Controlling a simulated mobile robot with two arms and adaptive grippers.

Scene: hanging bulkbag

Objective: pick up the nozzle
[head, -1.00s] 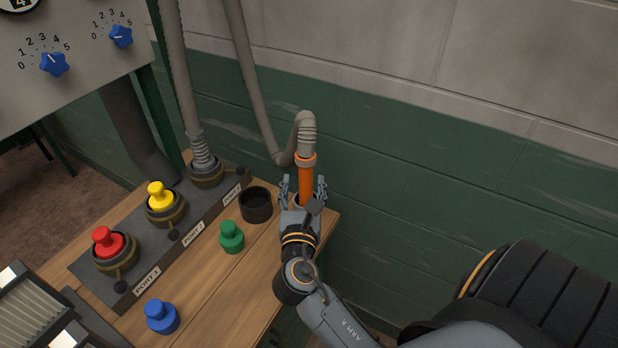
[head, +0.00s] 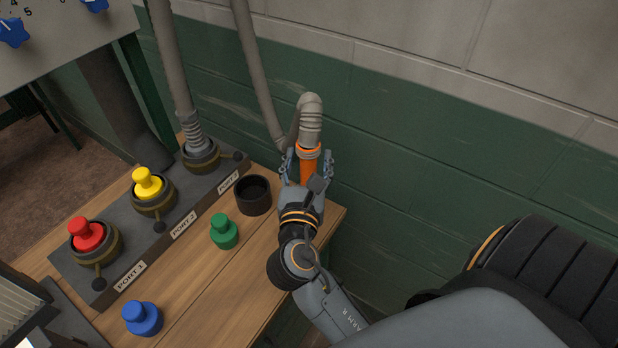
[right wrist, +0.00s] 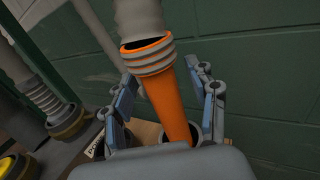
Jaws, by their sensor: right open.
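The nozzle (head: 308,167) is an orange tube on the end of a grey hose (head: 310,112). It stands upright near the back right corner of the wooden table. My right gripper (head: 308,163) is open, with one finger on each side of the nozzle. In the right wrist view the orange nozzle (right wrist: 168,100) runs down between the two open fingers (right wrist: 164,95), with a gap visible on both sides. The nozzle's lower end is hidden behind the gripper. My left gripper is not in view.
A black cup-like holder (head: 253,195) stands left of my right gripper. A green plug (head: 224,231) and a blue plug (head: 142,319) stand on the table (head: 205,285). The port panel (head: 125,245) holds a red plug (head: 87,235) and a yellow plug (head: 148,184). A green wall (head: 420,170) is close behind.

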